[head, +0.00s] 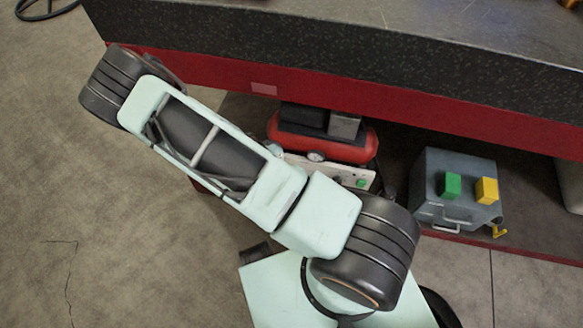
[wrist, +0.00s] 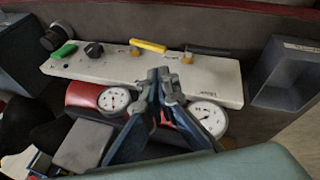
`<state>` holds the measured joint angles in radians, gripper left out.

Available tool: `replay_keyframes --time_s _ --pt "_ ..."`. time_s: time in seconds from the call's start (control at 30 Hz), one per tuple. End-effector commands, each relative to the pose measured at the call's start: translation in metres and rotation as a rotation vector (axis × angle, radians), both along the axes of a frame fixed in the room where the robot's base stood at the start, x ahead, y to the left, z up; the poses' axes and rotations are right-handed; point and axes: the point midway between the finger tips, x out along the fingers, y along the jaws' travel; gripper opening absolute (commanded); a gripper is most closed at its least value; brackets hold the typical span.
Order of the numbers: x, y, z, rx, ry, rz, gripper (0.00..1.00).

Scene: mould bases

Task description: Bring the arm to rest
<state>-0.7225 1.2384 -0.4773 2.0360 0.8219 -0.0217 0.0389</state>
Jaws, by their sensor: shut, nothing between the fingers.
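My arm (head: 215,150) shows in the head view, bent and reaching from my base at the bottom toward the upper left, in front of the red-edged bench. My gripper (wrist: 165,75) shows in the wrist view, with its fingertips together and nothing between them. It is in front of a pale panel with gauges, and I cannot tell whether it touches anything. In the head view my gripper is hidden.
A dark bench (head: 330,40) with a red edge spans the top. Under it are a red compressor (head: 368,143) and a grey box (head: 455,172) with green and yellow parts. In the wrist view a pale panel (wrist: 215,75) carries knobs and handles.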

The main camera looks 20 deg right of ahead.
Motion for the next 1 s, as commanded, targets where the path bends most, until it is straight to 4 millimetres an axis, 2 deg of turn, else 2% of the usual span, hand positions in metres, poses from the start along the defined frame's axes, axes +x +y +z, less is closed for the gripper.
replay_keyframes --time_s 0.2,0.8,0.87,1.0 --pt "0.001 0.007 0.006 0.000 -0.001 0.000 0.00" --pt "0.002 0.008 0.007 0.003 -0.001 0.001 0.00" --pt "0.004 0.013 0.011 0.013 0.000 0.004 0.00" --pt "0.019 0.041 0.038 0.075 0.007 0.026 0.00"
